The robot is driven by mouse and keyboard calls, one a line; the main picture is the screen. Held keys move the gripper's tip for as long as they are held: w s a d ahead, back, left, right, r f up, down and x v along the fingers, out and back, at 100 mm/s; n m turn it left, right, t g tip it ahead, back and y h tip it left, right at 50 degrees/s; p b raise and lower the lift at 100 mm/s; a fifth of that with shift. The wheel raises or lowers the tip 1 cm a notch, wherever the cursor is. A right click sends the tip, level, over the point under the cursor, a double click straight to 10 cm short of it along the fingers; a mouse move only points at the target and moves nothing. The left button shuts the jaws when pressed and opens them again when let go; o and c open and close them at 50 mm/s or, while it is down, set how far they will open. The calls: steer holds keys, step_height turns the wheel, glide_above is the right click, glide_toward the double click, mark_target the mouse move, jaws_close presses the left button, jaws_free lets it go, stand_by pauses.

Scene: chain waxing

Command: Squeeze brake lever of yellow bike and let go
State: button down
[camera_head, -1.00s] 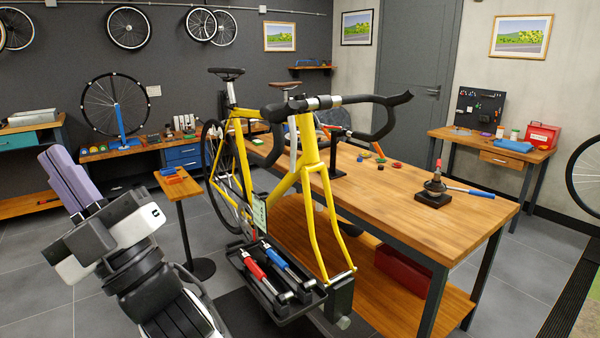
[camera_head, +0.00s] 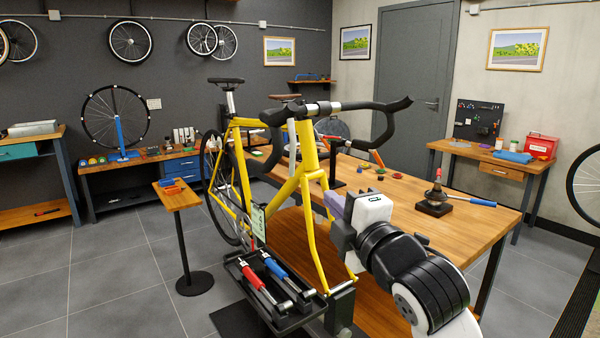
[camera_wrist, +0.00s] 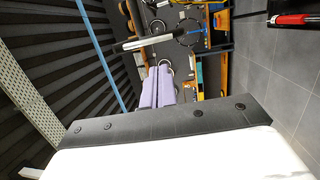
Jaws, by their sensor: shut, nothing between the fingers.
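The yellow bike (camera_head: 309,187) stands without a front wheel in the middle of the head view. Its black drop handlebar (camera_head: 372,106) curves right above the bench, with a pointed end at upper right; I cannot clearly separate the brake lever from the bar. My gripper (camera_head: 333,204), with lilac fingers, is low at the right of the bike's fork, well below the handlebar. It is shut and empty. The fingers also show in the wrist view (camera_wrist: 158,88), side by side, with nothing held. The handlebar is not clearly recognisable there.
A wooden workbench (camera_head: 460,222) stands right behind the bike. It bears a black-based tool (camera_head: 435,200) and small coloured pieces. A black tray (camera_head: 290,306) with red and blue tools sits low before the bike. A small side table (camera_head: 176,197) stands left; the floor there is clear.

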mark_target(291, 168)
steer(key=p+x, duration=0.6)
steer(key=x, duration=0.8)
steer(key=shift+f+b, duration=0.1)
steer(key=shift+b, duration=0.2)
steer(key=shift+w+a+f+b, duration=0.1)
steer(key=shift+w+f+b, duration=0.1)
steer(key=shift+b, duration=0.3)
steer(key=t+b, duration=0.1)
steer(key=b, duration=0.1)
steer(key=shift+w+a+f+b, duration=0.3)
steer(key=shift+f, duration=0.05)
steer(key=w+t+b, duration=0.1)
steer(key=b, duration=0.1)
steer(key=a+m+t+y+b, duration=0.1)
steer(key=b, duration=0.2)
steer(key=shift+w+a+f, duration=0.1)
steer(key=shift+w+f, duration=0.05)
steer(key=shift+w, duration=0.25)
steer(key=shift+r+p, duration=0.45)
steer(key=shift+p, duration=0.05)
